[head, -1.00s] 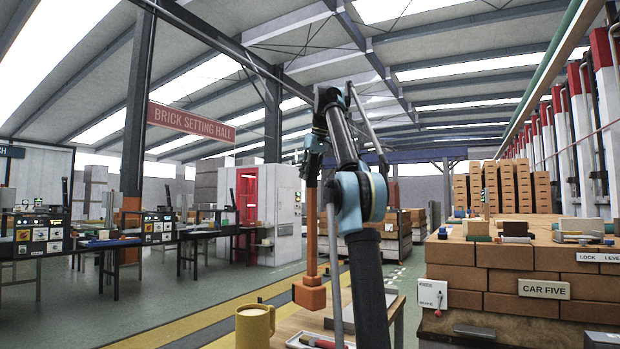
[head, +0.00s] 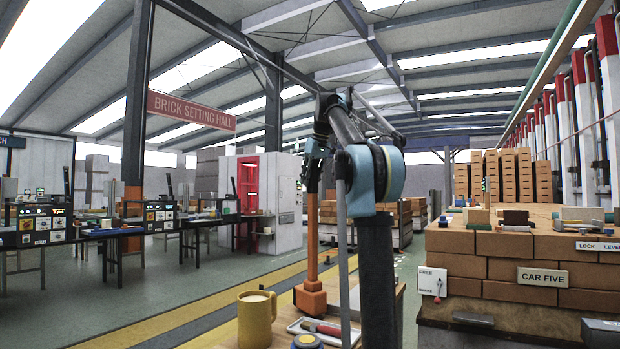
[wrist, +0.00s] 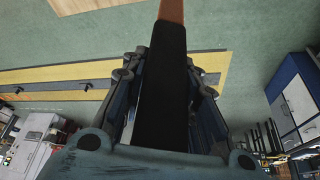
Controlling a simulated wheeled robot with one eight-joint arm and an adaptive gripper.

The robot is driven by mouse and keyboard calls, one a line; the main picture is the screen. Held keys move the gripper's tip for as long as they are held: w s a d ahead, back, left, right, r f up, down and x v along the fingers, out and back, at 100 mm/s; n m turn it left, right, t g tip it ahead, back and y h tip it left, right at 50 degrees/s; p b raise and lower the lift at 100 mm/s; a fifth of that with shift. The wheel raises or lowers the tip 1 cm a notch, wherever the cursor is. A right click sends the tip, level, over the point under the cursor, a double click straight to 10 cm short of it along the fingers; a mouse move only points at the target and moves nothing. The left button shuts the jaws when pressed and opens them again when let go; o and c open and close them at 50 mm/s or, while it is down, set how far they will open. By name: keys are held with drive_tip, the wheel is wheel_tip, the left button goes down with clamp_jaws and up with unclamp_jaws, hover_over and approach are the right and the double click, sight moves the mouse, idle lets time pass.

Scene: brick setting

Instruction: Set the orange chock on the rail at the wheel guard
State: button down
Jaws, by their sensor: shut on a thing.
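The orange chock is a block (head: 310,298) at the foot of a long orange handle (head: 313,237). It hangs close to upright below my gripper (head: 314,158) in the head view. In the wrist view my gripper (wrist: 162,95) is shut on the handle's black upper part (wrist: 163,80), with a little orange-brown (wrist: 172,11) showing beyond it. The block itself is out of sight in the wrist view. I cannot make out the rail or wheel guard for certain.
A wooden bench at the bottom holds a yellow mug (head: 257,318) and a pale tray (head: 296,326) with a red-handled tool. A brick stack marked CAR FIVE (head: 470,270) stands at right. Workbenches (head: 110,232) line the left. Yellow-striped floor (head: 190,308) lies open between.

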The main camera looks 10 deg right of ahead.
sight(315, 160)
drive_tip(key=shift+f, duration=0.7)
drive_tip(key=c, duration=1.2)
unclamp_jaws()
drive_tip(key=shift+c, duration=0.2)
drive_tip(key=v, duration=1.1)
drive_tip(key=shift+s+d+r, duration=0.1)
drive_tip(key=shift+s+r, duration=0.05)
drive_tip(key=shift+r, duration=0.25)
drive_tip(key=shift+s, duration=0.1)
